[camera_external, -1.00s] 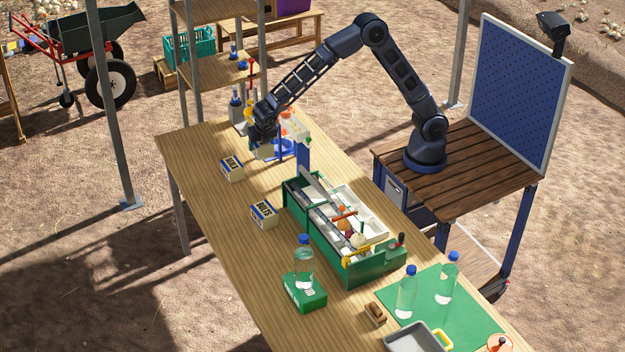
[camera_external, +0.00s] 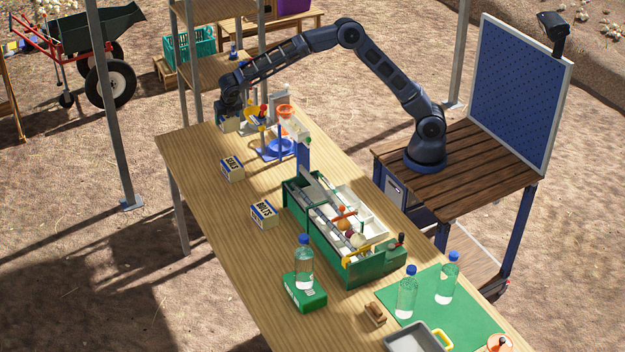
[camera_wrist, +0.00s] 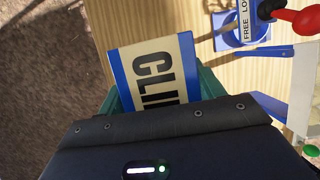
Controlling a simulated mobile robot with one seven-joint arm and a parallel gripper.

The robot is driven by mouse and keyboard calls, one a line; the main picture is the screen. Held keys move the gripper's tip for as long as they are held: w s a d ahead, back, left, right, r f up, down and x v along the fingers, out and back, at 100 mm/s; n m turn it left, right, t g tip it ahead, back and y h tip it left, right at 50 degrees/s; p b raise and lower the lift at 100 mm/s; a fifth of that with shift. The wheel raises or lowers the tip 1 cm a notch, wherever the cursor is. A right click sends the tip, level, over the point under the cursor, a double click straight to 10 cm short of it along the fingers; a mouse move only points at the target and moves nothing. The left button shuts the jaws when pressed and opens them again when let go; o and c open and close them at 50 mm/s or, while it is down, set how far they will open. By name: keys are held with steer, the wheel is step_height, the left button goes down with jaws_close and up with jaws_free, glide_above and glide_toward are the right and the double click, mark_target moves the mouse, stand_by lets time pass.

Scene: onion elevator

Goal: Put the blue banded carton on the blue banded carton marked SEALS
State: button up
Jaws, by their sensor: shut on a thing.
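My gripper (camera_external: 230,108) is shut on a cream carton with blue bands (camera_external: 229,124) and holds it at the far left end of the table. In the wrist view the held carton (camera_wrist: 155,72) shows the letters "CLI"; the rest of its label is hidden by my gripper. The carton marked SEALS (camera_external: 232,169) stands on the table, nearer the camera than the held carton and apart from it. A similar carton marked BOLTS (camera_external: 263,215) stands closer to the camera.
A green toolbox (camera_external: 375,268) fills mid-table. A bottle stands on a green box (camera_external: 304,293). Bare tabletop surrounds the SEALS carton.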

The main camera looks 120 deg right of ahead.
step_height(320, 180, down, 19)
steer(key=shift+a+r, duration=0.1)
stand_by(0.5)
steer(key=o, duration=1.2)
